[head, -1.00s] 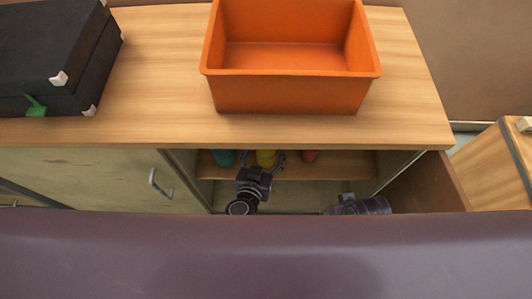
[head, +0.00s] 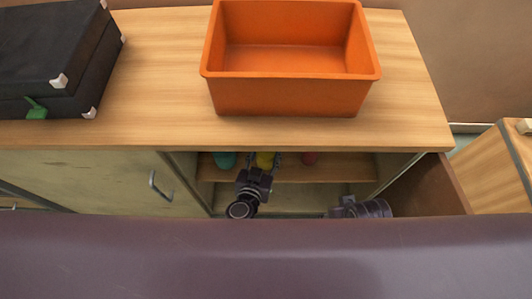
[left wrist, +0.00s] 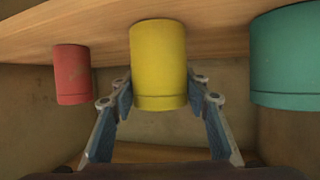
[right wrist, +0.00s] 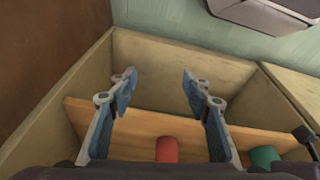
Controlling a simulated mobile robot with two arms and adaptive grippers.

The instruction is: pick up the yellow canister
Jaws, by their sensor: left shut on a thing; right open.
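The yellow canister (head: 265,160) stands on the shelf inside the open cabinet, between a teal canister (head: 224,160) and a red canister (head: 310,158). My left gripper (left wrist: 158,82) is shut on the yellow canister (left wrist: 158,50), one finger on each side. The left wrist view looks upside down, with the shelf above and the red canister (left wrist: 72,75) at left, the teal canister (left wrist: 288,60) at right. My right gripper (right wrist: 157,80) is open and empty.
The shelf board (head: 345,168) sits under the wooden cabinet top (head: 160,80). An orange bin (head: 290,98) and a black case (head: 50,60) stand on top. A cabinet door with a handle (head: 160,184) is at left; an open door (head: 425,190) stands at right.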

